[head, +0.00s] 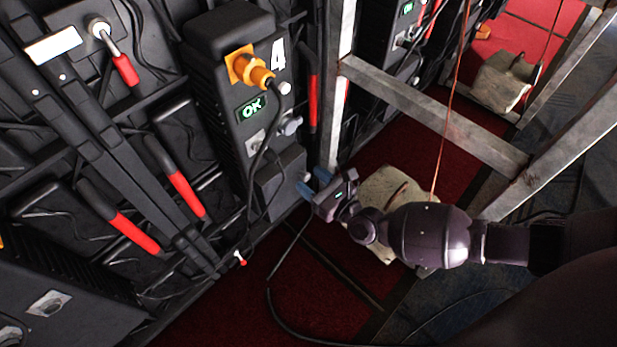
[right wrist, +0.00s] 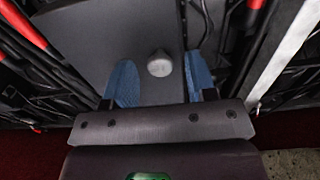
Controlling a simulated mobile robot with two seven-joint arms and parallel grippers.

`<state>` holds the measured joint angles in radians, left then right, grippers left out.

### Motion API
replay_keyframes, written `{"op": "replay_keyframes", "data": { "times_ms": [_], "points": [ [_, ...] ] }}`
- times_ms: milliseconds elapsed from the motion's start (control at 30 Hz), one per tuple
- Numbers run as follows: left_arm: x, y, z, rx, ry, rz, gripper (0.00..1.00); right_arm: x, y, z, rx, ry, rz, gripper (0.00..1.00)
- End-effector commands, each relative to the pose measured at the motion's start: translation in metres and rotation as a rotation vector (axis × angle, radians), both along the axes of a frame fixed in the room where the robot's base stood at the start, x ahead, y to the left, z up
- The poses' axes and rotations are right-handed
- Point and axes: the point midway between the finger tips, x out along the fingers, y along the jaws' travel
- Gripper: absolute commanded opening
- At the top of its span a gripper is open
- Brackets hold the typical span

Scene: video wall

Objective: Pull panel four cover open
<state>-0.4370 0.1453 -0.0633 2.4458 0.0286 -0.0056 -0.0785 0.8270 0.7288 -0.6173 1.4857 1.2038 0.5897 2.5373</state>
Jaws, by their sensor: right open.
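The panel four box (head: 232,95) is dark, marked with a white 4, an orange plug and a lit OK display. Its small grey cover (head: 279,187) is at the lower end, with a pale round knob (head: 305,178). My right gripper (head: 312,186) is in front of the cover, its blue fingers open. In the right wrist view the knob (right wrist: 159,64) sits between the two open fingers (right wrist: 157,84), with visible room on either side. The cover looks closed. My left gripper is not in view.
A metal frame post (head: 338,80) stands just right of the box, joined to a crossbeam (head: 435,110). A black cable hangs from the orange plug (head: 252,68). Red-handled levers (head: 132,231) are at left. A pale weight block (head: 400,200) lies behind my right arm.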

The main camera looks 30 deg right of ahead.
Motion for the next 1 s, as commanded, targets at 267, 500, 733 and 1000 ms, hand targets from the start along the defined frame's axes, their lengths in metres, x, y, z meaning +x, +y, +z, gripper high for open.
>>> {"op": "replay_keyframes", "data": {
  "times_ms": [267,500,733,1000],
  "points": [
    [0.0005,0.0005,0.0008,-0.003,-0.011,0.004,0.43,0.0118,0.0044,0.0,0.0,0.0,0.0,0.52],
    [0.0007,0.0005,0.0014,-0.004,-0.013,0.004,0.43,0.0117,0.0045,0.0002,0.0,0.0,0.0,0.47],
    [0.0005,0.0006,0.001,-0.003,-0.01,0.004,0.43,0.0115,0.0044,0.0001,0.0,0.0,0.0,0.12],
    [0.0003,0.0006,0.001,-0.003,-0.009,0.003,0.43,0.0109,0.0047,0.0001,0.001,0.0,-0.003,0.0]
  ]
}}
